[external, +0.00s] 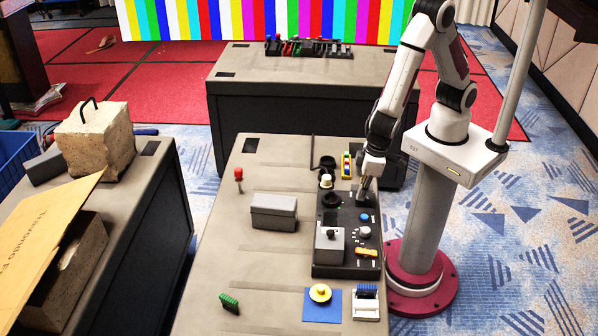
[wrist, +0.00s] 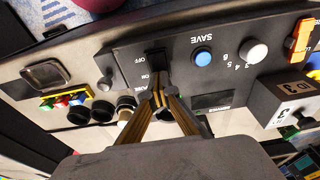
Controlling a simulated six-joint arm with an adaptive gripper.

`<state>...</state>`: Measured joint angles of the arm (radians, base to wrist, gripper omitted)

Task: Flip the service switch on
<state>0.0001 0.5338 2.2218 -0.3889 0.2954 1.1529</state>
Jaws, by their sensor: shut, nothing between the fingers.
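The black control panel (external: 345,205) lies on the near grey table. In the wrist view a black rocker switch (wrist: 156,61) sits on the panel (wrist: 215,75), with OFF and ON lettering beside it. I cannot read a label that clearly names it the service switch. My gripper (wrist: 160,92) is shut and empty, its fingertips close to the ON end of the switch. I cannot tell whether they touch it or which way the rocker is set. In the external view my gripper (external: 362,198) points down over the panel's upper right part, and the switch is not clearly seen.
A blue button (wrist: 203,57) and a pale knob (wrist: 255,51) sit beside the switch. A grey box with a lever (external: 330,245) and an orange part (external: 367,252) are at the panel's near end. A grey case (external: 274,211) stands left on the table.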

